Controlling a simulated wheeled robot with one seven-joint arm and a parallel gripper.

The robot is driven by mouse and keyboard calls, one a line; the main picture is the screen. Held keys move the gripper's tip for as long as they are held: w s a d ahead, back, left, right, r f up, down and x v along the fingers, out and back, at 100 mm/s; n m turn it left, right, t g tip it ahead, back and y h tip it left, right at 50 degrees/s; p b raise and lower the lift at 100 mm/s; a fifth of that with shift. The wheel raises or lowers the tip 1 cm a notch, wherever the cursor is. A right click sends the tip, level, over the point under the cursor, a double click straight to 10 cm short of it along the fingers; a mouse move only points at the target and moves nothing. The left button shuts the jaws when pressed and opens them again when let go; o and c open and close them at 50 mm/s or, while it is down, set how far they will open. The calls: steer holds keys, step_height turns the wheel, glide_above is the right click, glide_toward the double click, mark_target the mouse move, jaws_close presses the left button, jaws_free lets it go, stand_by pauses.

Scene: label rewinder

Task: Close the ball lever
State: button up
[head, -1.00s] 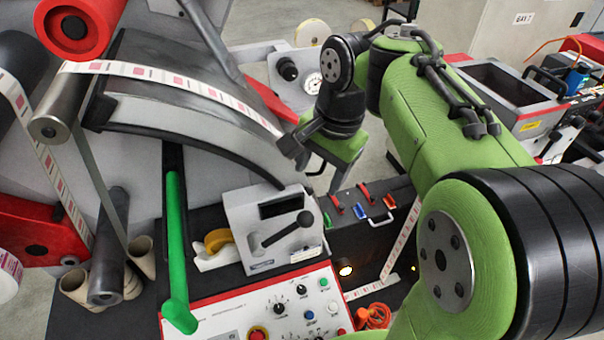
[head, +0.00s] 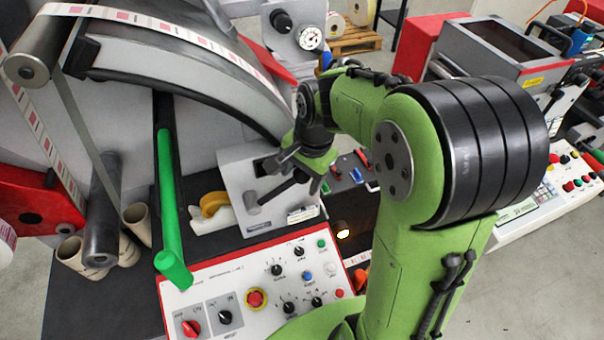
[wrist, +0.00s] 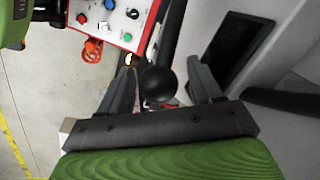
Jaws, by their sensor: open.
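The ball lever (head: 277,190) is a dark rod on the front of a light grey box (head: 237,180). It slants up to the right from a round grey hub, and its ball end is hidden behind my gripper in the head view. My gripper (head: 297,173) is at the lever's upper right end. In the wrist view the black ball (wrist: 158,84) lies between the two spread fingers of my gripper (wrist: 160,70), with gaps on both sides. The gripper is open; I see no grip on the ball.
A control panel (head: 207,290) with knobs and buttons is below the box. A green bar (head: 168,200) stands left of it, and a yellow tape roll (head: 212,203) sits beside it. The curved grey guard (head: 180,70) with label web is above. Small coloured clips lie behind my gripper.

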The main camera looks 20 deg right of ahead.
steer(key=shift+r, duration=0.1)
jaws_close()
stand_by(0.3)
step_height(320, 180, down, 12)
steer(key=y, duration=1)
steer(key=shift+r+m+t+y, duration=0.25)
steer(key=shift+m+t+y, duration=0.05)
steer(key=shift+m+y, duration=0.1)
steer(key=shift+s+f, duration=0.1)
steer(key=shift+s, duration=0.05)
